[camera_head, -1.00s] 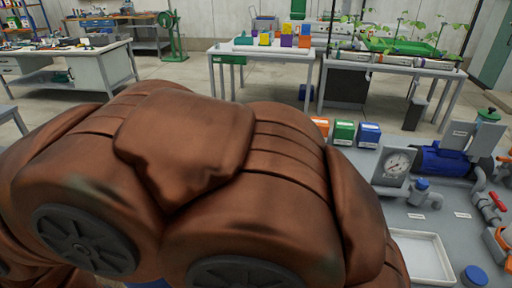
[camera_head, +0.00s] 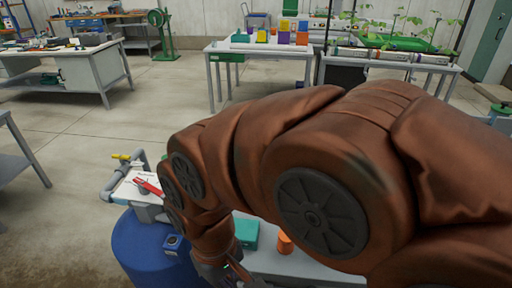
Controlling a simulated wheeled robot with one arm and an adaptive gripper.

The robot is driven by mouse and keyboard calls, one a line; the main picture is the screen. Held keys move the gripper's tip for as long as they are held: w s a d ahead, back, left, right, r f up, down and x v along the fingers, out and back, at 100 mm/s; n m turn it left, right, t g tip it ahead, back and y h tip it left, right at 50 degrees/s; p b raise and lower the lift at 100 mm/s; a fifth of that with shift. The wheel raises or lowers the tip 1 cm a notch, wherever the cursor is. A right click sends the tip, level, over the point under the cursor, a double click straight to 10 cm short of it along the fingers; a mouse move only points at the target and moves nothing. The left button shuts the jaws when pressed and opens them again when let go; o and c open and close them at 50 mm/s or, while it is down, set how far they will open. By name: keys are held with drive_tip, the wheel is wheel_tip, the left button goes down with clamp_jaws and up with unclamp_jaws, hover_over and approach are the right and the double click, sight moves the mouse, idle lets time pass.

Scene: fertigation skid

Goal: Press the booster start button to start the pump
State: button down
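My arm in its brown cover fills the middle and right of the head view and bends down to my gripper (camera_head: 232,276) at the bottom edge. Only part of the gripper shows, so its opening is unclear. I cannot make out a booster start button. The blue pump and the gauge are hidden behind my arm. A small blue box with a dark round face (camera_head: 174,243) sits at the blue drum, left of the gripper; I cannot tell what it is.
A blue drum (camera_head: 140,262) stands at lower left beside a grey pipe with a yellow handle (camera_head: 122,157) and a red-handled item (camera_head: 149,185). A teal box (camera_head: 246,234) and an orange item (camera_head: 284,243) are by my arm. Open floor lies beyond.

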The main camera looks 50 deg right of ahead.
drive_tip(key=shift+w, duration=0.15)
drive_tip(key=w+d+r+m+t+y+b, duration=0.1)
drive_tip(key=w+d+m+t+b, duration=0.35)
drive_tip(key=w, duration=1.05)
drive_tip(key=w+d+m+t+p, duration=0.1)
drive_tip(key=w+d+m+t, duration=0.1)
drive_tip(key=w+d, duration=0.95)
drive_tip(key=w+d+m+t+h, duration=0.1)
drive_tip(key=w+d+m, duration=0.1)
drive_tip(key=d, duration=0.7)
drive_tip(key=w+d+m+t+h+b, duration=0.1)
drive_tip(key=w+d+m, duration=0.1)
drive_tip(key=w+d, duration=0.3)
drive_tip(key=w+d+m+t+h+b, duration=0.1)
drive_tip(key=w+d, duration=0.3)
drive_tip(key=d, duration=0.9)
drive_tip(key=shift+w+d+r+m+t+h, duration=0.15)
drive_tip(key=shift+w+d+m+t+h, duration=0.1)
drive_tip(key=shift+d+m+t+h, duration=0.3)
drive_tip(key=shift+a, duration=0.2)
drive_tip(key=shift+f+b, duration=2.35)
drive_tip(key=shift+f, duration=2.15)
